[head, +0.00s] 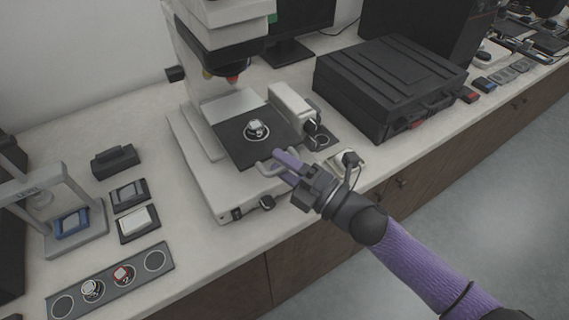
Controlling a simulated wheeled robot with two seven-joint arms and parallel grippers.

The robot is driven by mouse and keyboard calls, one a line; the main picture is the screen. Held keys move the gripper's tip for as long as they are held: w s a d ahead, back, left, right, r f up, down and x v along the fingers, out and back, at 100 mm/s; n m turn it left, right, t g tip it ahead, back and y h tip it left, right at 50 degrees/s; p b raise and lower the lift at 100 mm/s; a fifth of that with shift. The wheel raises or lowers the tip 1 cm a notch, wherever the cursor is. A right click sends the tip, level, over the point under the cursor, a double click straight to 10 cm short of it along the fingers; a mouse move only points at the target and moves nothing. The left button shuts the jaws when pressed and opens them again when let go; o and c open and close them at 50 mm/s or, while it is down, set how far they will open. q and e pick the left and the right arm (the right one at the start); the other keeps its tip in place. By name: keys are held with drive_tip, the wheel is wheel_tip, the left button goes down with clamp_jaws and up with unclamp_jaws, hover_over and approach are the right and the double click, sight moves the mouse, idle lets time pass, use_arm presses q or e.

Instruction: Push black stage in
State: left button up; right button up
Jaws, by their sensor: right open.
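The black stage (236,152) is a flat dark plate on the light microscope (200,180), under its objectives. A round metallic sample (256,131) sits on the stage. A pale handle (268,166) is at the stage's front edge. My right gripper (282,160) reaches in from the right, with its purple fingers at the front right corner of the stage, by the handle. It is open. I cannot tell whether the fingers touch the handle or the stage. My left gripper is not in view.
A large black case (390,85) stands right of the microscope. A small press (60,215) with a blue block is at the left. A dark strip (112,280) with round places holds two samples. Small dark trays (138,222) lie between. The counter's front edge runs below my right arm.

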clamp_jaws()
idle(1.4)
